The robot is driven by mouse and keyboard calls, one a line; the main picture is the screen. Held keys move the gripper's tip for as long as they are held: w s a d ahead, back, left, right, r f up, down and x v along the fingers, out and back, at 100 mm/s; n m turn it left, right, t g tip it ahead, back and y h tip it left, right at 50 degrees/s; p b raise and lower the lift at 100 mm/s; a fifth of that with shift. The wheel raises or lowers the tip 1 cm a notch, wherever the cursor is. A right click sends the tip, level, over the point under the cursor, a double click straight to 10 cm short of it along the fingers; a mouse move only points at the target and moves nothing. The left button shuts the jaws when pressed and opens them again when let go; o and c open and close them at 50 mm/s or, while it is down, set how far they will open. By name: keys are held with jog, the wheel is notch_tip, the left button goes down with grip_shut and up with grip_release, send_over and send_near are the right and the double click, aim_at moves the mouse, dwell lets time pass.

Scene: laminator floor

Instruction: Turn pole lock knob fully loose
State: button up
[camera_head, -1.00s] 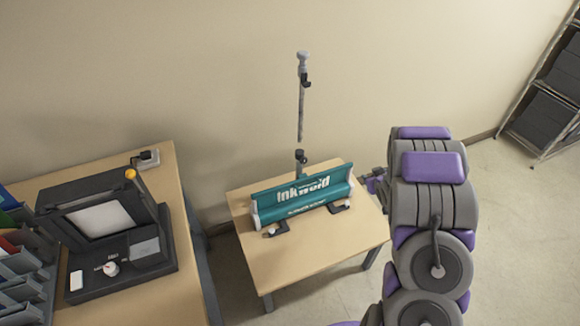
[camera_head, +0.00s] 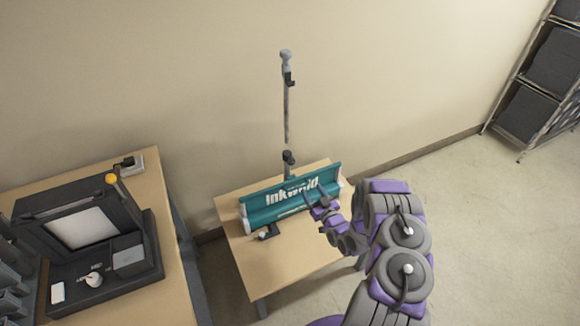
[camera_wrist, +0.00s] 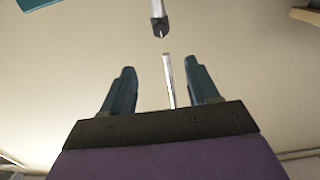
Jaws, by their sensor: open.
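A thin upright pole (camera_head: 286,110) rises behind the teal Inkwold banner roll (camera_head: 262,208) on the small table. A black knob or collar (camera_head: 288,157) sits low on the pole, just above the banner. In the wrist view the black collar (camera_wrist: 160,27) is at top centre, with a thin silver rod (camera_wrist: 169,82) below it. My gripper (camera_head: 317,203) is in front of the banner's right part, hiding some of it. In the wrist view my gripper (camera_wrist: 160,68) is open. The rod appears between its fingers, but contact cannot be told. The collar lies beyond the fingertips.
The small wooden table (camera_head: 245,260) has bare surface in front of the banner. A desk on the left holds a black laminator-like machine (camera_head: 105,240). A metal shelf (camera_head: 530,95) with dark bins stands at far right. Open floor (camera_head: 470,230) lies to the right.

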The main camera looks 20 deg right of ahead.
aim_at(292, 163)
jog(key=w+b, duration=0.1)
jog(key=w, duration=0.9)
jog(key=w+b, duration=0.1)
jog(key=w, duration=0.4)
jog(key=shift+a+f+b, duration=0.1)
jog(key=shift+a+b, duration=0.15)
jog(key=shift+b, duration=0.1)
jog(key=shift+w, duration=0.75)
jog(key=c, duration=1)
